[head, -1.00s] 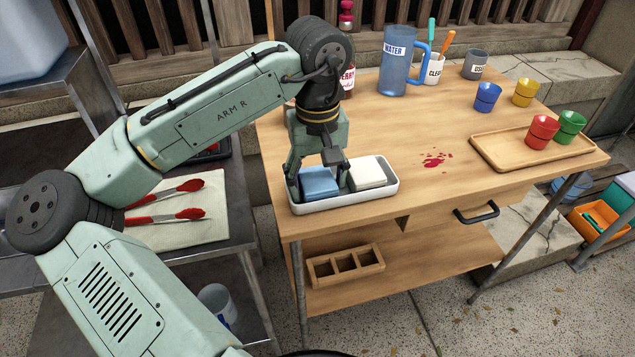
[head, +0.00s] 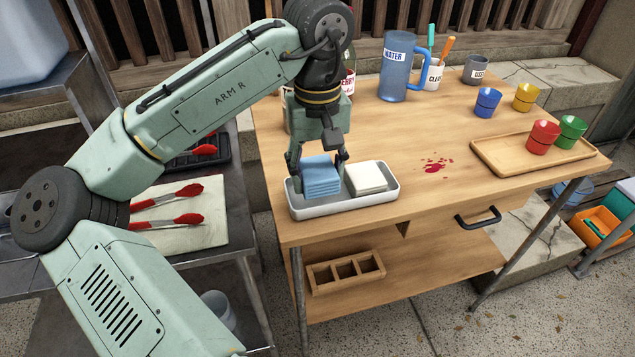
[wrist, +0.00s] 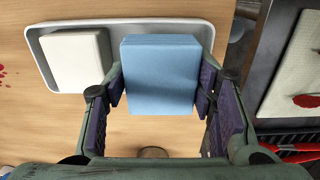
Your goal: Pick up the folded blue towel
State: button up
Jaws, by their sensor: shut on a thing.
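The folded blue towel (head: 320,177) is a light blue stack of layers at the left end of the white tray (head: 345,207). My gripper (head: 320,168) is shut on it, with one finger on each side, and holds it just above the tray. In the wrist view the blue towel (wrist: 160,75) sits between the dark finger pads, which press its sides. A folded white towel (head: 367,177) lies in the right half of the tray, beside the blue one and apart from it.
A blue water jug (head: 397,65) and a cup of brushes (head: 433,72) stand at the back of the table. A red spill (head: 435,165) lies right of the tray. A wooden tray (head: 500,158) with red and green cups is at the right. Tongs (head: 170,221) lie on the left side table.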

jog(key=s+r+b, duration=0.1)
jog(key=s+b, duration=0.1)
jog(key=s, duration=1.4)
jog(key=shift+r, duration=0.25)
